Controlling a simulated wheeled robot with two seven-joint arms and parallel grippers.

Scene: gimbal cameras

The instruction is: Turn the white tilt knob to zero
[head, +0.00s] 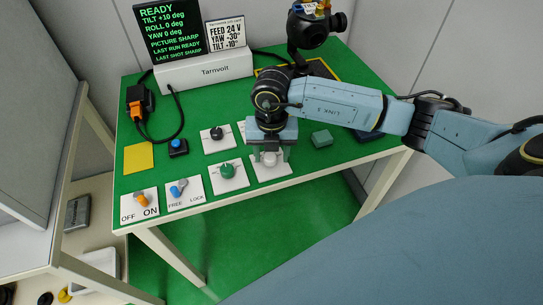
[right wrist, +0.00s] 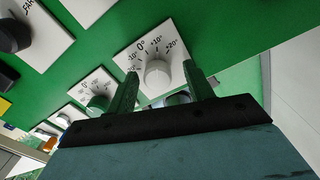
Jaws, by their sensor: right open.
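The white tilt knob (head: 269,159) sits on a white scale plate (head: 267,174) near the table's front edge, below my right gripper (head: 270,154). In the right wrist view the knob (right wrist: 157,74) shows between the two green fingertips of my right gripper (right wrist: 160,72), which is open with a finger on either side. I cannot tell whether the fingers touch the knob. The plate's scale shows 0°, +10° and +20° marks; the knob's pointer is too unclear to read. The display (head: 168,30) reads READY, TILT +10 deg, ROLL 0, YAW 0. My left gripper is not in view.
A green knob (head: 228,170) stands left of the white one, a black knob (head: 217,133) behind it. A blue lever (head: 179,188) and orange switch (head: 142,200) are farther left. A green block (head: 322,138) lies right. The gimbal camera (head: 314,28) stands at the back.

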